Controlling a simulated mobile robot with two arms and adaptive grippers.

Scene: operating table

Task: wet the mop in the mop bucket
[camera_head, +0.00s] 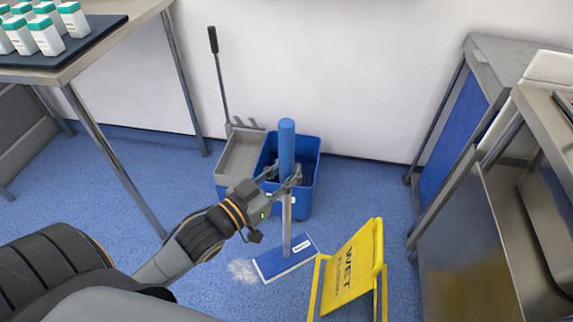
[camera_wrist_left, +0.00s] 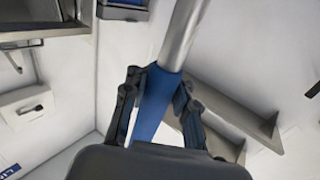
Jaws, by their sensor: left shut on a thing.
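The mop has a blue grip (camera_head: 287,146), a grey metal pole (camera_head: 286,215) and a flat blue head (camera_head: 286,259). It stands upright with its head on or just above the blue floor, in front of the bucket. My left gripper (camera_head: 285,178) is shut on the lower part of the blue grip; the left wrist view also shows the fingers (camera_wrist_left: 160,105) on both sides of it. The mop bucket (camera_head: 306,185) is a blue tub beside a grey wringer (camera_head: 240,155) with a tall black-tipped lever, behind the mop. The bucket's inside is partly hidden. My right gripper is not in view.
A yellow wet-floor sign (camera_head: 352,268) stands just right of the mop head. A pale spill patch (camera_head: 243,271) lies left of the head. A table with a tray of bottles (camera_head: 45,38) is at left; metal cabinets (camera_head: 490,200) are at right.

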